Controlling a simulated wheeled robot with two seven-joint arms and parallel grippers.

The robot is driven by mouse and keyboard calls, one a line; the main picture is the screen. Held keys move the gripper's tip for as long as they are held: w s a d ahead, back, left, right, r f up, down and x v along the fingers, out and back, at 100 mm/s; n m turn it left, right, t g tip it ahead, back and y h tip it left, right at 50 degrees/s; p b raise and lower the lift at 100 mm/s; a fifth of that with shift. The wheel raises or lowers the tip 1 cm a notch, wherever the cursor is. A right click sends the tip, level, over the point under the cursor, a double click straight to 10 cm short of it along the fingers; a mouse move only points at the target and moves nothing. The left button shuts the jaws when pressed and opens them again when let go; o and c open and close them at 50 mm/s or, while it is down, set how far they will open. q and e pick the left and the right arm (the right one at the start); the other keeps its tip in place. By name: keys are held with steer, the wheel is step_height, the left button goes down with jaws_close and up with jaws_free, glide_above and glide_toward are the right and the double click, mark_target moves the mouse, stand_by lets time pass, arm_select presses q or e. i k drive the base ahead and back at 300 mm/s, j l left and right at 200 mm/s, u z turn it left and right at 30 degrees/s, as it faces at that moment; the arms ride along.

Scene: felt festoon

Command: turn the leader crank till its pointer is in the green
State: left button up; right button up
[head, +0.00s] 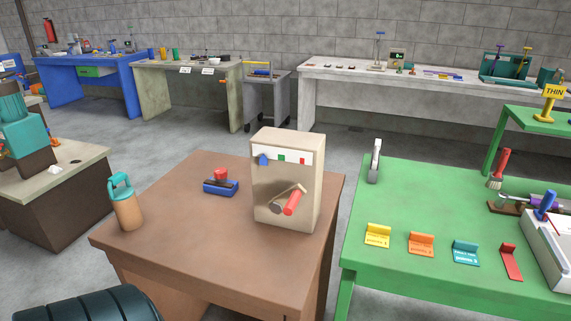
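The leader crank is on the front of a beige box (287,225) that stands upright on the brown table (165,215). The crank has a beige arm, a dark hub (275,208) and a red handle (292,203) at lower right. Above it is a white scale strip (292,157). A blue pointer (263,160) sits at the strip's left end, left of the small green mark (281,159) and apart from it. A red mark (302,161) is farther right. Neither of my grippers is in view.
On the brown table are an orange bottle with teal handle (126,207) at left and a blue-and-red block (221,185) left of the box. A green table (375,260) with several coloured cards and tools stands at right. A dark ribbed object (90,306) is at lower left.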

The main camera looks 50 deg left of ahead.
mark_target(282, 208)
steer(key=i+l+u, duration=0.1)
steer(key=u, duration=0.3)
steer(key=i+l+u, duration=0.1)
steer(key=l+u, duration=0.15)
steer(key=u, duration=0.15)
steer(key=l+u, duration=0.2)
steer(key=u, duration=0.2)
steer(key=l+u, duration=0.25)
steer(key=u, duration=0.15)
steer(key=i+l+u, duration=0.1)
steer(key=l+u, duration=1)
steer(key=i+j, duration=0.05)
